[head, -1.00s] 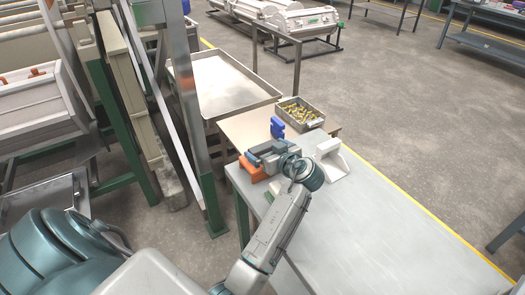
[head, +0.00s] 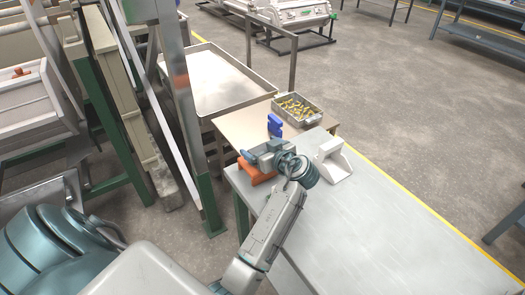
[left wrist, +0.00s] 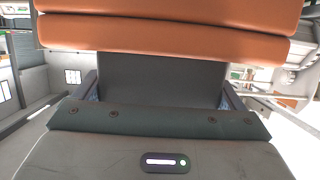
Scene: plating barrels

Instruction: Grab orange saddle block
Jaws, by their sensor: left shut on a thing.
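The orange saddle block (head: 262,178) is at the far left corner of the grey table, under my left gripper (head: 256,157). The gripper covers much of it from above in the head view. In the left wrist view the orange block (left wrist: 165,38) spans the top, with a grooved upper face, directly in front of the gripper palm. My left gripper is shut on the block. The fingertips are hidden in the wrist view. I cannot tell whether the block touches the table. My right gripper is not in view.
A blue block (head: 275,125) stands on the tan table (head: 236,127) behind. A grey bin of yellow-brown parts (head: 298,108) is beyond it. A white scoop-like piece (head: 333,161) sits to the right of the gripper. A green-footed post (head: 207,190) stands left. The grey table (head: 350,235) is clear in front.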

